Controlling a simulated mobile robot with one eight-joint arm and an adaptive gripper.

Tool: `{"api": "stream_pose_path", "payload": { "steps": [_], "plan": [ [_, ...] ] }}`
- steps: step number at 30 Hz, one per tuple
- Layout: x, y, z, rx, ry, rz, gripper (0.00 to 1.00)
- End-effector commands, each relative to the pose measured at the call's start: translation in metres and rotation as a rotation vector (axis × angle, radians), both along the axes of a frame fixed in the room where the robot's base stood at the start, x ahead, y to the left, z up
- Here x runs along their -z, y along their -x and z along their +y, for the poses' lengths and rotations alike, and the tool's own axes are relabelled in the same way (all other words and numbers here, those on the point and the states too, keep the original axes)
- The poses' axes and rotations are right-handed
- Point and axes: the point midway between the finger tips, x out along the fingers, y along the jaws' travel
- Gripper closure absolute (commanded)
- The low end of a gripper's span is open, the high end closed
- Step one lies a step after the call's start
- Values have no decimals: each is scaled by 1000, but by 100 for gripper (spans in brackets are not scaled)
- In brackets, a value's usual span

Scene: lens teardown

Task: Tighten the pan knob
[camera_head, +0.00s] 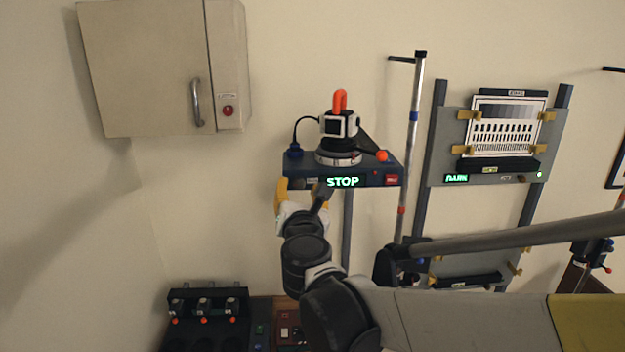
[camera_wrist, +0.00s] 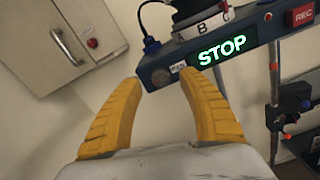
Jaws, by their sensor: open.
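The pan knob (camera_wrist: 160,77) is a small dark round knob on the front left of a blue console (camera_wrist: 150,60). A small white label, seemingly reading PAN, sits just right of it. My gripper (camera_wrist: 160,80) is open, with its yellow fingers on either side of the knob in the picture. I cannot tell whether they touch it. In the head view my gripper (camera_head: 299,192) is at the console's front left corner, in front of the knob. The console (camera_head: 362,179) shows a green STOP sign and carries a white and black camera head (camera_head: 340,125) with an orange handle.
A beige wall cabinet (camera_head: 150,70) hangs at upper left. A pole (camera_head: 411,150) and a grey panel (camera_head: 452,140) stand right of the console. A dark rack (camera_head: 205,303) with several small devices is below left. Bare wall lies left of my gripper.

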Motion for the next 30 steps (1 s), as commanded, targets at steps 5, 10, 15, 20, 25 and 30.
{"api": "stream_pose_path", "payload": {
  "steps": [5, 10, 15, 20, 25, 30],
  "plan": [
    [-1, -23, 2, 2, -1, 1, 52],
    [0, -29, 4, 1, -1, 0, 52],
    [0, -28, 4, 1, -2, 1, 52],
    [0, -28, 4, 1, -2, 1, 90],
    [0, -28, 3, 1, -2, 1, 100],
    [0, -28, 3, 1, -5, 1, 100]
  ]
}}
